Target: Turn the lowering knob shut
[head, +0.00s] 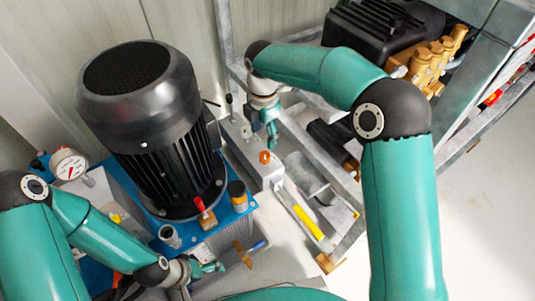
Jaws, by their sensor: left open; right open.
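A small orange-red knob (265,157) sits on a light grey block near the middle of the head view. My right gripper (272,136) is open and points down just above it in the picture; I cannot tell whether they touch. A red-topped knob or lever (200,206) stands on a brass block on the blue-topped power unit (240,212). The view does not show which of these is the lowering knob. My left gripper (214,268) is open and empty at the bottom, in front of the power unit, left of a brown handle (242,254).
A large black motor (150,130) stands upright on the power unit. A round pressure gauge (69,164) is at the left. A pump with brass fittings (425,65) sits in a metal frame at the upper right. Pale floor (490,220) is clear at the right.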

